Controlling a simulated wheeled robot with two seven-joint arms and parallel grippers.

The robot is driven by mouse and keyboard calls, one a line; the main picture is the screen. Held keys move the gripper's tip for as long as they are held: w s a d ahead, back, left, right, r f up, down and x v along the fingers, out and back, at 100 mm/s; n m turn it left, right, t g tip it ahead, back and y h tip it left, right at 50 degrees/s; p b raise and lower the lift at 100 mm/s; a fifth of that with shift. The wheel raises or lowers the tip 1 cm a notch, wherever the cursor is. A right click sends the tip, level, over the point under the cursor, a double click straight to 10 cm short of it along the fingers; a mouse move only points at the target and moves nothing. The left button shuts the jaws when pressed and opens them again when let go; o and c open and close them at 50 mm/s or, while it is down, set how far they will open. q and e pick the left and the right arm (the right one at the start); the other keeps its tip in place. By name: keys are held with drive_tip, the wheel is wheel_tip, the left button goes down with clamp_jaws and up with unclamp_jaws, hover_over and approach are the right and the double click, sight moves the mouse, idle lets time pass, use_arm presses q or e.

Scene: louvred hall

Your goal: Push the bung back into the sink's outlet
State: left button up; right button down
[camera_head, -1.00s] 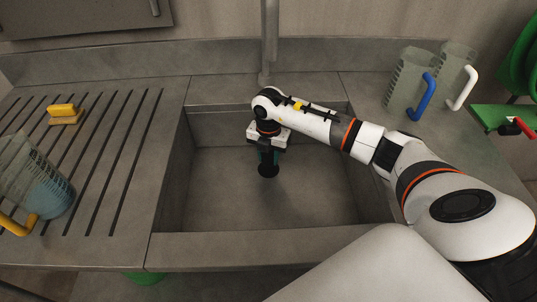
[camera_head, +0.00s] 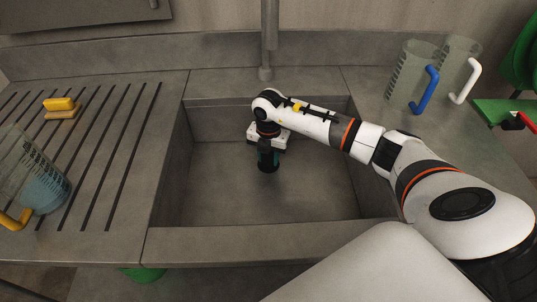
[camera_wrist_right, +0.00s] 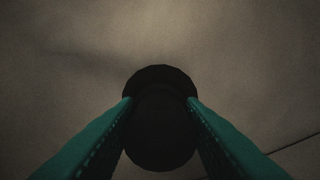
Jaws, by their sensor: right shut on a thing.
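The bung (camera_head: 268,167) is black and round, and it is low over the sink floor, left of the middle of the sink (camera_head: 315,195). My right gripper (camera_head: 268,155) points down into the sink with its green fingers shut on the bung. In the right wrist view the bung (camera_wrist_right: 160,125) shows as a dark disc with a rounded body between the two green fingertips (camera_wrist_right: 160,106). The outlet is not visible. I cannot tell whether the bung touches the floor or sits in the outlet. My left gripper is not in view.
A grey tap pipe (camera_head: 268,40) stands behind the sink. Two clear jugs, with a blue handle (camera_head: 425,90) and a white handle (camera_head: 465,82), stand on the right.

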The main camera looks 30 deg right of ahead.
drive_tip(key=shift+f, duration=0.1)
drive_tip(key=c, duration=0.9)
unclamp_jaws()
drive_tip(key=shift+o, duration=0.2)
wheel_tip(320, 180, up, 7)
drive_tip(key=p, duration=0.6)
